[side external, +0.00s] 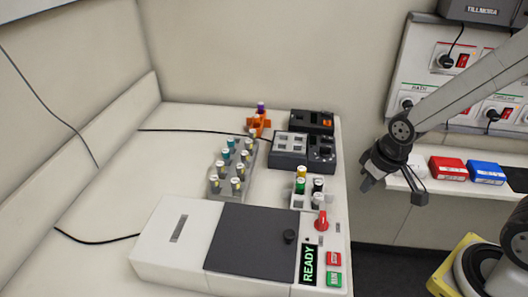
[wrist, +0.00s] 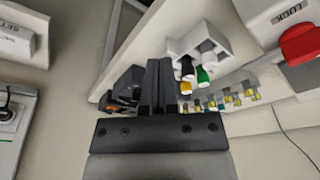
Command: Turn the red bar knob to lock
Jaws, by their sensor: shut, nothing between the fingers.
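The red bar knob (side external: 321,220) stands on the right part of the white device (side external: 160,245), above its READY display (side external: 308,265), in the side view. In the wrist view the knob (wrist: 302,43) is cut off by the right edge, beside a LOCK label (wrist: 290,14). Its exact turn angle is hard to tell. My gripper (side external: 368,184) hangs in the air right of the bench edge, up and to the right of the knob and apart from it. In the wrist view its dark fingers (wrist: 160,85) are together with nothing between them.
A small white rack (side external: 302,202) with capped vials stands just behind the knob. A grey vial rack (side external: 232,180) and dark instruments (side external: 290,150) are farther back. A red button (side external: 334,258) and a green button (side external: 334,280) lie in front. Red and blue boxes (side external: 486,171) sit on the right shelf.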

